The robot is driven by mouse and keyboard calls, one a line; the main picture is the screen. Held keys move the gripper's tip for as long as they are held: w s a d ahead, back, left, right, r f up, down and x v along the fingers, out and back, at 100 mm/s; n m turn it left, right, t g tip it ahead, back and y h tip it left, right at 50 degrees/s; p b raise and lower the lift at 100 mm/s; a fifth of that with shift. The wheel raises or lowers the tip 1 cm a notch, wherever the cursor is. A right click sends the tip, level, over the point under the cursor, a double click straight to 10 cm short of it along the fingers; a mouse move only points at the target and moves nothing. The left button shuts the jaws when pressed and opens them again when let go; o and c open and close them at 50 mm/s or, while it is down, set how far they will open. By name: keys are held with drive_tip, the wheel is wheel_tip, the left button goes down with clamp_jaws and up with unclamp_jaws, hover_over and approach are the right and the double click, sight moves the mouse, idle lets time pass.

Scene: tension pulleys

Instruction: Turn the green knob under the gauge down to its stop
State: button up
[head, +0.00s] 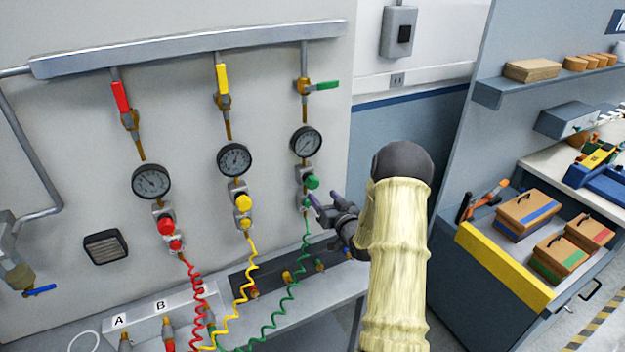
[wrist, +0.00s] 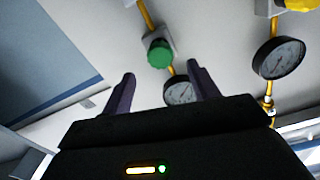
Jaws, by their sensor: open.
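The green knob (head: 312,182) sits on a small grey regulator block under the right-hand gauge (head: 306,142) on the wall panel. A smaller green hose fitting (head: 306,202) is just below it. My gripper (head: 323,202) is open and empty, a little below and right of the knob in the head view, its purple fingers pointing at the panel. In the wrist view, the green knob (wrist: 159,53) appears beyond the fingertips, between their lines, apart from them. The gauge (wrist: 180,91) shows between the fingers, partly hidden by my gripper (wrist: 160,74).
A yellow knob (head: 243,203) and a red knob (head: 166,226) sit under gauges to the left. The green-handled valve (head: 323,86) is above the gauge. A workbench (head: 515,290) stands at right.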

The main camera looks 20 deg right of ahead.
sight(314, 186)
drive_tip(key=w+p, duration=0.3)
drive_tip(key=w, duration=0.5)
drive_tip(key=shift+w+a, duration=0.1)
drive_tip(key=c, duration=1)
